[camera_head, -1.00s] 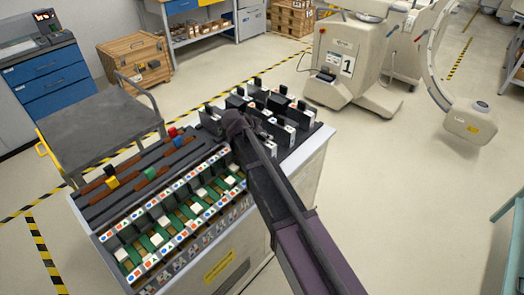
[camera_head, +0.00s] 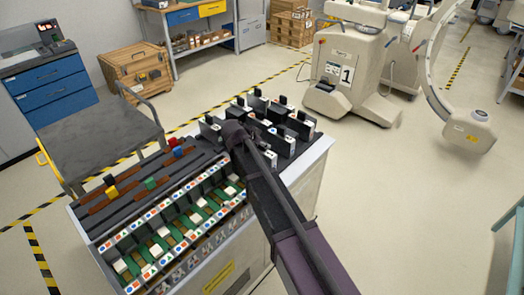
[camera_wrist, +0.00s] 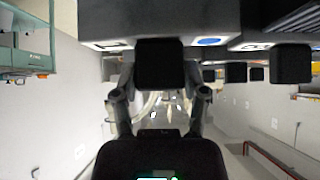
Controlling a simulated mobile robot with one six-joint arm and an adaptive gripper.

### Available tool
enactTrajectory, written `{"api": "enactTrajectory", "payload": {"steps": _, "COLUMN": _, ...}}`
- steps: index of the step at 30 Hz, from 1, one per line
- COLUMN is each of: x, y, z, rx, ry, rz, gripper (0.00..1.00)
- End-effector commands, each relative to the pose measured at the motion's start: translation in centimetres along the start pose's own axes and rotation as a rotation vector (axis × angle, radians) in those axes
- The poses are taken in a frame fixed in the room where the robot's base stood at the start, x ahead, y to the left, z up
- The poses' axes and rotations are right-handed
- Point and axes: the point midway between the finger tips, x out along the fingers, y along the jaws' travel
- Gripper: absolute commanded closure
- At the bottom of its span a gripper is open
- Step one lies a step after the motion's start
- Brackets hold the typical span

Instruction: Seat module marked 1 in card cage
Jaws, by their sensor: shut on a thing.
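The card cage (camera_head: 100,238) is the front part of a grey cart, with green slots between two rows of coloured marks. White-topped blocks stand in several slots. Black modules with knob handles (camera_head: 283,101) stand in rows at the cart's back right. My gripper (camera_head: 233,132) is at the left end of these rows, behind the cage. In the wrist view my gripper (camera_wrist: 160,92) is shut on a square black handle (camera_wrist: 160,64). The dark module (camera_wrist: 160,16) is above it and shows a white label and a blue mark. I cannot read its number.
Red, yellow and green blocks (camera_head: 150,183) sit in brown-lined grooves on the cart's left side. Other black handles (camera_wrist: 291,63) are close on the right in the wrist view. A grey trolley (camera_head: 90,140) stands beyond the cart.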

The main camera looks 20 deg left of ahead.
Motion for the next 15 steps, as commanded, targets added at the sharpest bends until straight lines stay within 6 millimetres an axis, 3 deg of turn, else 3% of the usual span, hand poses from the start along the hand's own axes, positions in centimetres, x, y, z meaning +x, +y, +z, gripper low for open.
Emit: {"api": "enactTrajectory", "payload": {"steps": 15, "x": -1.9, "y": 0.0, "z": -1.9, "rx": 0.0, "ry": 0.001, "rz": 0.0, "gripper": 1.0}}
